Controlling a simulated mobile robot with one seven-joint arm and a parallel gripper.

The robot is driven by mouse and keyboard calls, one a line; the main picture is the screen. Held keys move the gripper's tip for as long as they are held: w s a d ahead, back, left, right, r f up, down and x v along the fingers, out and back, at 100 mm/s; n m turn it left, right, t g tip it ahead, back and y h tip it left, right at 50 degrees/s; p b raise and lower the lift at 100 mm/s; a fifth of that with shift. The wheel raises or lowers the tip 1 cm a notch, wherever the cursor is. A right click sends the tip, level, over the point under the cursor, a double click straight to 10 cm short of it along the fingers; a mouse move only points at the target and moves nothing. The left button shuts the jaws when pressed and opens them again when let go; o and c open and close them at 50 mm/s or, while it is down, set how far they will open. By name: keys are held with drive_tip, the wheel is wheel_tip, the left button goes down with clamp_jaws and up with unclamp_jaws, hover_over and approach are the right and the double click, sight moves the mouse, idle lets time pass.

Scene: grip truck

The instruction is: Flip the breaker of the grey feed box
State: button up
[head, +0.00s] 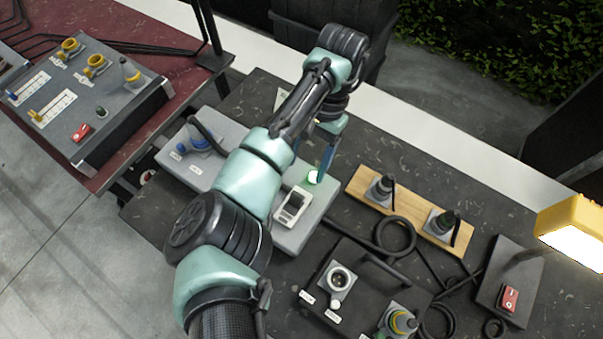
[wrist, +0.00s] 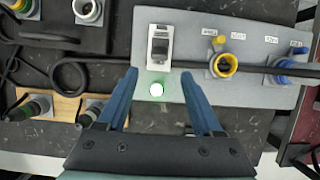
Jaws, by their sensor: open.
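The grey feed box (head: 328,192) lies on the dark table, partly hidden behind my arm in the head view. It also shows in the wrist view (wrist: 200,25). Its breaker (head: 293,205) is a white-framed unit with a dark switch part; in the wrist view the breaker (wrist: 159,48) is just beyond my fingertips. I cannot tell clearly which way its lever stands. A lamp (head: 313,177) on the box glows green; in the wrist view the lamp (wrist: 157,89) shows between my fingers. My gripper (wrist: 158,74) is open and empty, above the box's edge.
On the feed box are a yellow socket (wrist: 225,66) and a blue plug (wrist: 285,68) with a black cable. A wooden board (head: 410,212) with plugs, a dark box with sockets (head: 350,310) and a yellow lamp (head: 570,218) stand right. A control panel (head: 85,95) stands left.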

drive_tip(key=shift+p+v, duration=0.35)
drive_tip(key=shift+v, duration=1.65)
drive_tip(key=w+d+r+m+t+h, duration=0.1)
drive_tip(key=w+d+r+t+h, duration=0.2)
drive_tip(key=d, duration=0.4)
drive_tip(key=w+d+r+t+h, duration=0.1)
drive_tip(key=w+d+r+t, duration=0.25)
drive_tip(key=d, duration=0.25)
drive_tip(key=w+d+r+t+h, duration=0.2)
drive_tip(key=d+r+t+h, duration=0.1)
drive_tip(key=r, duration=0.6)
drive_tip(key=w+d+r+t+h, duration=0.2)
drive_tip(key=w+d+r+t, duration=0.15)
drive_tip(key=r, duration=0.55)
drive_tip(key=s+a+r+n+t+h, duration=0.1)
drive_tip(key=a+r+t, duration=0.35)
drive_tip(key=r, duration=0.75)
drive_tip(key=s+a+r+n+t+y, duration=0.7)
drive_tip(key=s+a+r+t, duration=0.6)
drive_tip(key=s+a+r, duration=0.4)
wheel_tip(320, 180, up, 3)
drive_tip(key=shift+s+a+f+y, duration=0.1)
drive_tip(key=shift+s+a+y, duration=0.15)
drive_tip(key=shift+a, duration=0.5)
